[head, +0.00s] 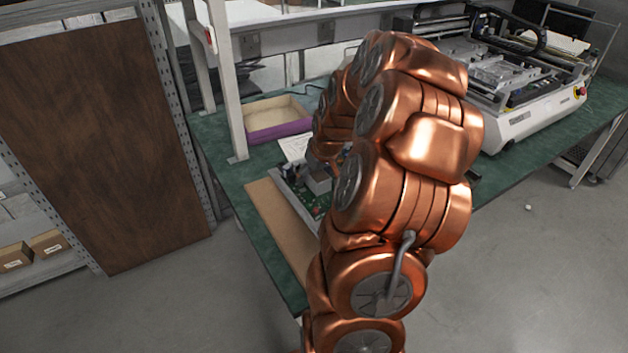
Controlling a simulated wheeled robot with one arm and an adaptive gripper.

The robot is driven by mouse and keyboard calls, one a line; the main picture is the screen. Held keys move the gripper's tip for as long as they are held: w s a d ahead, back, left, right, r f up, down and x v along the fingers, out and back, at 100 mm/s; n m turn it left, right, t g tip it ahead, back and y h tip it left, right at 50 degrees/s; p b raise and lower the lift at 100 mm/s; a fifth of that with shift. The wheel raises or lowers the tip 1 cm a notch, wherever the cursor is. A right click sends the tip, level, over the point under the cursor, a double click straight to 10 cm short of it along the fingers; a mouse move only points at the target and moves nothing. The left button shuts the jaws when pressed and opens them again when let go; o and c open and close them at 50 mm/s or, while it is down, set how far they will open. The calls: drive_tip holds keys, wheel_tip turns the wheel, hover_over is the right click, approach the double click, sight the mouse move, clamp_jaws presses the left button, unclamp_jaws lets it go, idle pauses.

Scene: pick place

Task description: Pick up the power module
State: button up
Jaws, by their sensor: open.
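A green circuit board (313,201) with several parts on it lies on the green workbench (222,160), partly behind my copper-coloured arm. A grey box-like part (319,180) stands on the board close to the arm's left edge. I cannot tell whether this part is the power module, and no other thing is clearly the module. My gripper is hidden behind my own arm, so its place relative to the board's parts does not show.
A purple-sided open box (277,130) and a white paper sheet (294,148) are behind the board. A brown flat strip (283,226) lies along the bench's left side. A white machine (520,122) stands at right. A metal post (229,85) rises at the bench's back left.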

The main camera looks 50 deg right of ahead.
clamp_jaws()
idle(0.5)
